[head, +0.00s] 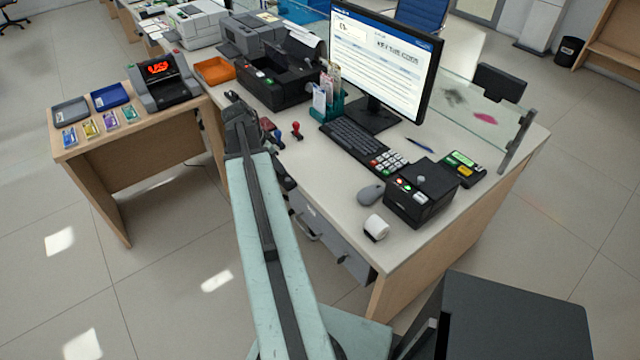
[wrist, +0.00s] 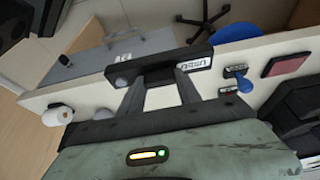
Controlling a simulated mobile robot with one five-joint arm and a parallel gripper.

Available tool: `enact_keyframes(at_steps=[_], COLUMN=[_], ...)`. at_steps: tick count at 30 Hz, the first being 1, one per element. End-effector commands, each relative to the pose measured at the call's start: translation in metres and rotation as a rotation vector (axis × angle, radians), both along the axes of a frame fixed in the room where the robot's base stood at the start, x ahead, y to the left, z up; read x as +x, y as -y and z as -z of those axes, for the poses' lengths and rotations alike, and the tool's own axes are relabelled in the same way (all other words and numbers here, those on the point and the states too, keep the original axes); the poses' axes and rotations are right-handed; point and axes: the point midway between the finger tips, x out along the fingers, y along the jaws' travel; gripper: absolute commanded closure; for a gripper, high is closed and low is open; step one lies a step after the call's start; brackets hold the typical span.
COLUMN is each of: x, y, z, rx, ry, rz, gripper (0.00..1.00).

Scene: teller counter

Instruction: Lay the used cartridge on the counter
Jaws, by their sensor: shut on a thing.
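My gripper (head: 236,112) is over the left edge of the white counter (head: 318,172), near the black printer. In the wrist view my gripper (wrist: 160,82) is shut on the used cartridge (wrist: 158,66), a dark bar with a white label at its right end. The cartridge lies across both fingertips, with the counter (wrist: 90,92) behind it. Whether it touches the counter I cannot tell. In the head view the cartridge is hard to tell from the dark gripper.
The black printer (head: 270,85) and orange tray (head: 215,71) stand beyond my gripper. A red stamp (head: 297,130) and a blue stamp (wrist: 238,80) are close by. The keyboard (head: 352,137), mouse (head: 371,194) and paper roll (head: 376,227) lie to the right. Bare counter shows left of the keyboard.

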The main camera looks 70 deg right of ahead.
Motion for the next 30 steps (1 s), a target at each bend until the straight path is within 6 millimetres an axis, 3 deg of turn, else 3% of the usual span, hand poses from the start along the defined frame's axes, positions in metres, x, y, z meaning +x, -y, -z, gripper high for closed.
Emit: enact_keyframes(at_steps=[4,7,19,30], x=[-0.001,-0.01,-0.085,-0.102], y=[-0.002,0.01,0.098,0.117], z=[0.001,0.002,0.013,0.015], rx=[-0.001,-0.001,-0.001,0.0], ry=[0.0,0.0,0.0,0.0], rz=[0.006,0.008,0.008,0.006], gripper=[1.0,1.0,1.0,1.0])
